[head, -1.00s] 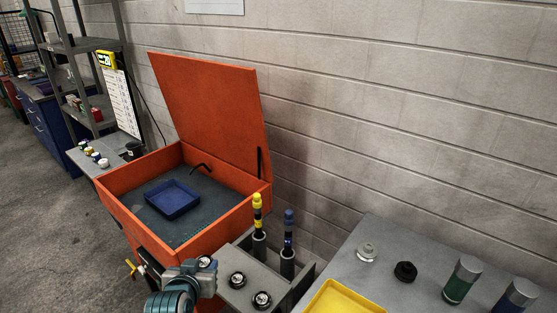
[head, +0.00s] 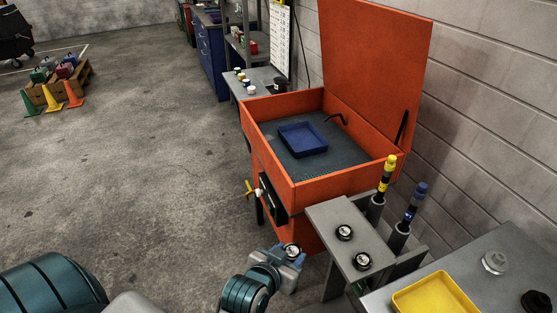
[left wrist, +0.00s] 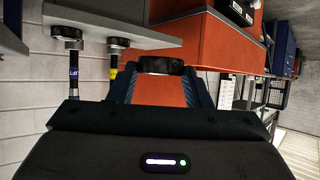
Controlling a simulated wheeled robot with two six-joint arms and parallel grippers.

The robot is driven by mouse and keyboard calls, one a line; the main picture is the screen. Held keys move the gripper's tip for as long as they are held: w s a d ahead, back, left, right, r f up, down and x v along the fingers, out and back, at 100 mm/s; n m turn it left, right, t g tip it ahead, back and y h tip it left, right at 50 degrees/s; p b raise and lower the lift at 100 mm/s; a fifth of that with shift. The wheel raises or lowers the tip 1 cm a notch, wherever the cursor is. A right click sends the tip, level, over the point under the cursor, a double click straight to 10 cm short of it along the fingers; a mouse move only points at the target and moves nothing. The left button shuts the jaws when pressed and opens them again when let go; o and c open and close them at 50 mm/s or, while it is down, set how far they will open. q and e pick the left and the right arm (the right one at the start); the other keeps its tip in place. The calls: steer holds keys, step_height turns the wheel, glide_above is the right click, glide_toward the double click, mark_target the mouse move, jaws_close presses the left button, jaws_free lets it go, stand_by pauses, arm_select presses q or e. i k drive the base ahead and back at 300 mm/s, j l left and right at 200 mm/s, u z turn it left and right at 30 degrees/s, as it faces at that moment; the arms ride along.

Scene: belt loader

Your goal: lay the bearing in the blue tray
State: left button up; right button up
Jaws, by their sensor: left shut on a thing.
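My left gripper (head: 288,257) is shut on the bearing (head: 292,250), a small dark ring with a light centre. In the left wrist view the bearing (left wrist: 162,66) shows as a dark ring between the fingertips. The gripper holds it in front of the orange cabinet, left of the grey stand and outside the cabinet's rim. The blue tray (head: 303,139) lies empty on the dark grid floor inside the open orange cabinet (head: 293,190), beyond the gripper and apart from it. My right gripper is not in view.
The cabinet's lid (head: 375,65) stands raised. A grey stand (head: 330,219) carries two similar round parts and yellow-topped and blue-topped tubes. A yellow tray (head: 435,295) lies on the grey table at right. A yellow-handled valve (head: 251,189) sticks out at the cabinet's left.

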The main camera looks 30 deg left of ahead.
mark_target(304, 145)
steer(key=i+j, duration=0.1)
steer(key=j, duration=0.25)
steer(key=i+j, duration=0.15)
steer(key=j, duration=0.15)
steer(key=i+j, duration=0.1)
steer(key=j, duration=0.25)
steer(key=i+j, duration=0.15)
steer(key=j, duration=0.2)
steer(key=i+j, duration=0.1)
steer(key=j, duration=0.2)
